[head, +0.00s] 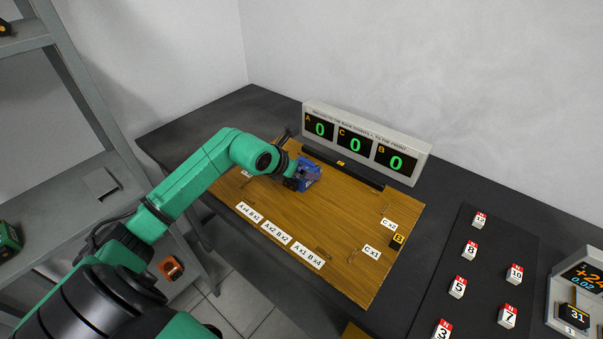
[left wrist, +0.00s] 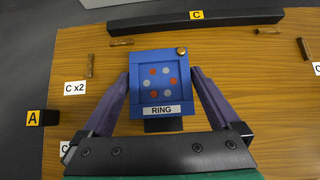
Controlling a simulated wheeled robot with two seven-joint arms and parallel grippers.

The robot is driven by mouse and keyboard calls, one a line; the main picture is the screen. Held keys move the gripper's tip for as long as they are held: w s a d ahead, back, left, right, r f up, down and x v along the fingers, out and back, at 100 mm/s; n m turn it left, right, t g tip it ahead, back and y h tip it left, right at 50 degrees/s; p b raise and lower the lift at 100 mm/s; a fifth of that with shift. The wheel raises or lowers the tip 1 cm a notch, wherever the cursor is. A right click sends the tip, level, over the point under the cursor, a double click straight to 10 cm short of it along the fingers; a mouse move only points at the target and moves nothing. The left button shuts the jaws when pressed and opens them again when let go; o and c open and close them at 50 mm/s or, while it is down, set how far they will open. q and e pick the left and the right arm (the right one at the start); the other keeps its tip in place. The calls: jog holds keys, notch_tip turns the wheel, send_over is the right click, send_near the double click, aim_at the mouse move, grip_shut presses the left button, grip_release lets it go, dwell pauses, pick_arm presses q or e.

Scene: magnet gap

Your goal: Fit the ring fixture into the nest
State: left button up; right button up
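The ring fixture (left wrist: 139,92) is a blue box labelled RING, with orange and pale dots on its top face and a brass knob at one corner. In the left wrist view it sits between the two purple fingers of my left gripper (left wrist: 159,74), whose tips lie close against its sides. In the head view the blue fixture (head: 311,172) is at the end of my left arm, over the back part of the wooden board; my left gripper (head: 297,179) partly covers it. Whether it touches the board is unclear. I cannot pick out the nest. My right gripper is not in view.
The wooden board (head: 345,232) carries small posts and paper labels. A black bar marked C (left wrist: 190,20) runs along its back; black blocks marked A (left wrist: 42,117) and B (head: 397,240) stand at its sides. A display (head: 415,163) shows zeros. Several numbered weights (head: 457,287) stand right.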

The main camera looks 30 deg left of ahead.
pick_arm(q)
grip_shut()
jog(key=shift+r, duration=0.1)
